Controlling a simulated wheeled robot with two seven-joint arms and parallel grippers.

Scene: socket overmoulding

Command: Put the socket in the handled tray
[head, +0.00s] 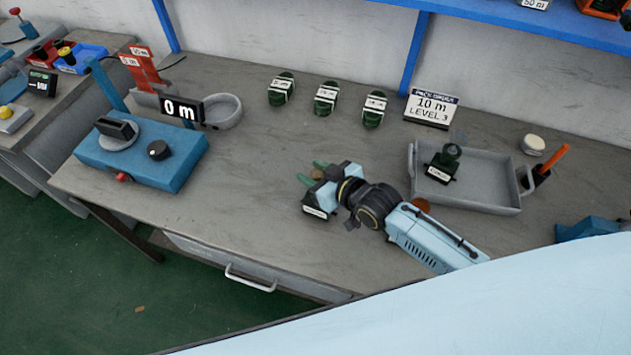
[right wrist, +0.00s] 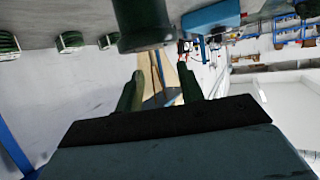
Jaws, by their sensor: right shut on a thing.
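My right gripper (head: 316,186) is over the middle of the table, its fingers pointing left in the head view. It is shut on a dark piece with a white label (head: 316,211), which seems to be the socket; the gripper hides much of it. In the right wrist view, a dark green rounded part (right wrist: 143,22) shows at the top, beyond the fingers. The grey handled tray (head: 480,199) stands to the right of the gripper, apart from it. A similar dark green labelled piece (head: 442,165) stands upright in the tray's left part. My left gripper is not in view.
Several green labelled pieces (head: 326,98) lie at the back.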

